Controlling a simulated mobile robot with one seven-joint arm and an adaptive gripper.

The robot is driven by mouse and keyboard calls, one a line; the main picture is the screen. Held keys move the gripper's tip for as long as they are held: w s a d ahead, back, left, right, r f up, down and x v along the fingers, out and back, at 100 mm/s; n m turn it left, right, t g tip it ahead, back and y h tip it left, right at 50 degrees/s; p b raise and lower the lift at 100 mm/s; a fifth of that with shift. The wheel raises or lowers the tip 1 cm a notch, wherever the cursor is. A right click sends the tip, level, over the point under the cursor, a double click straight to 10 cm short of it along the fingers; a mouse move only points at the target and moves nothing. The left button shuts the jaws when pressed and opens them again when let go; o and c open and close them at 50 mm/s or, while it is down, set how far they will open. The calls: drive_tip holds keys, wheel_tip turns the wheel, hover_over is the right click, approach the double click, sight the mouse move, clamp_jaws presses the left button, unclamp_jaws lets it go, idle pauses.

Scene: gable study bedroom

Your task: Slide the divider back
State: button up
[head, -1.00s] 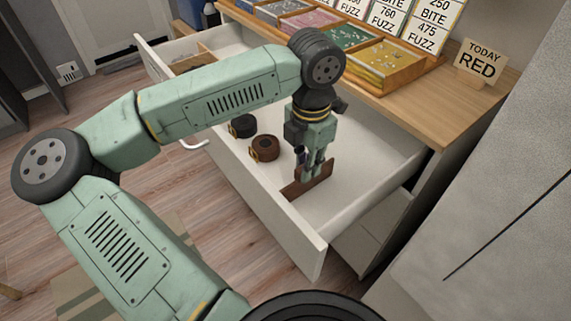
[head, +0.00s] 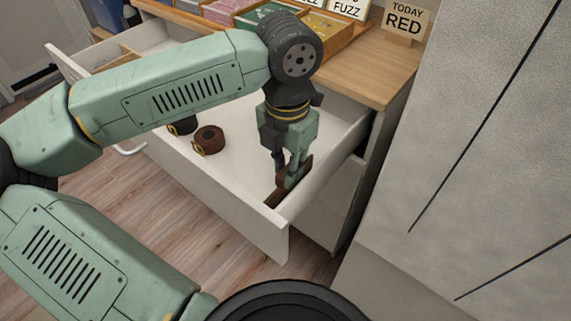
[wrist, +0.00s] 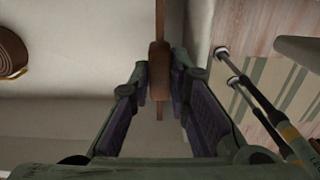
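The divider is a dark brown upright board (head: 274,198) in the open white drawer (head: 236,178). It stands across the drawer close to its right side wall, with a narrow gap between them. My gripper (head: 290,177) points down onto the divider from above. In the wrist view, the divider (wrist: 160,22) runs up the middle, and my gripper (wrist: 160,72) has a finger on each side of its thicker part. The fingertips look closed against it. The divider's lower edge is partly hidden by the fingers.
A brown coil (head: 208,139) and a black coil (head: 183,127) lie in the drawer, left of the divider. Bare drawer floor separates them from it. A desk top (head: 375,70) with coloured trays and a RED sign (head: 405,20) is behind. A grey panel (head: 470,130) stands at right.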

drive_tip(key=o, duration=0.4)
idle(0.3)
